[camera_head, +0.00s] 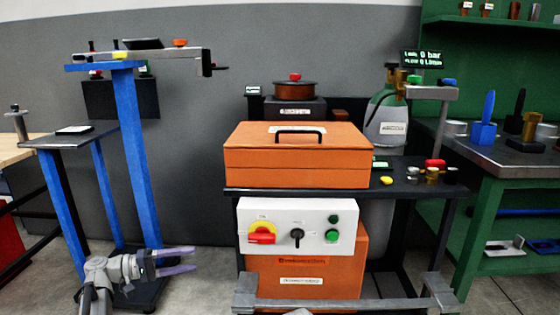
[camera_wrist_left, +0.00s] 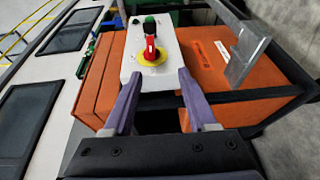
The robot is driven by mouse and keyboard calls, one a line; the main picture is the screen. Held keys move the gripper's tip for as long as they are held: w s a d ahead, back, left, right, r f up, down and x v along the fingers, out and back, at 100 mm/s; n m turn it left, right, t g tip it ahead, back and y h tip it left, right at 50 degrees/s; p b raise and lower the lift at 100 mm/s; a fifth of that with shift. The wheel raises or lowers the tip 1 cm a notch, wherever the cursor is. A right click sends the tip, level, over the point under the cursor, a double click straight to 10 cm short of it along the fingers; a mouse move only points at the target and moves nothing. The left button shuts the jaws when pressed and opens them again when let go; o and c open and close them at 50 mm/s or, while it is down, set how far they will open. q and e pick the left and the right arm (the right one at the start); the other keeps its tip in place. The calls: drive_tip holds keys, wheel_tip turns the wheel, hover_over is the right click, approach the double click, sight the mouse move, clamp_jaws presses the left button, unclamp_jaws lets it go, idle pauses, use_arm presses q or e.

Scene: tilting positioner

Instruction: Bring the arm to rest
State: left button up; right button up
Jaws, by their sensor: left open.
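My left gripper (camera_head: 178,261) is low at the lower left of the head view, in front of the blue-legged stand. Its two purplish fingers are apart with nothing between them, and they point right. In the left wrist view the open fingers (camera_wrist_left: 156,98) point toward a white control panel (camera_wrist_left: 180,50) with a red handle on a yellow disc (camera_wrist_left: 152,56). In the head view that panel (camera_head: 290,225) is to the right of the gripper, with a clear gap. My right gripper is not seen in either view.
An orange toolbox (camera_head: 297,165) sits on the dark cart top (camera_head: 410,190) above the panel. An orange cabinet (camera_head: 355,260) is below, behind a grey bar (camera_head: 340,304). A blue-legged stand (camera_head: 140,160) is at left. A green workbench (camera_head: 500,165) is at right. Floor shows between stand and cart.

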use_arm(q)
drive_tip(key=s+d+f+m+g+y+p, duration=0.1)
drive_tip(key=s+d+f+g+y, duration=0.3)
drive_tip(key=d, duration=0.5)
drive_tip(key=s+d+f+m+g+y+p, duration=0.2)
drive_tip(key=s+d+f, duration=0.35)
drive_tip(key=d, duration=0.25)
drive_tip(key=s+d+f+m+y+p, duration=0.2)
drive_tip(key=s+y, duration=0.4)
drive_tip(key=s+d+f+m+y+p, duration=0.1)
drive_tip(key=s+f+m+y, duration=0.2)
drive_tip(key=s+y, duration=0.25)
wheel_tip(320, 180, up, 38)
drive_tip(key=p, duration=3.8)
drive_tip(key=shift+s, duration=0.25)
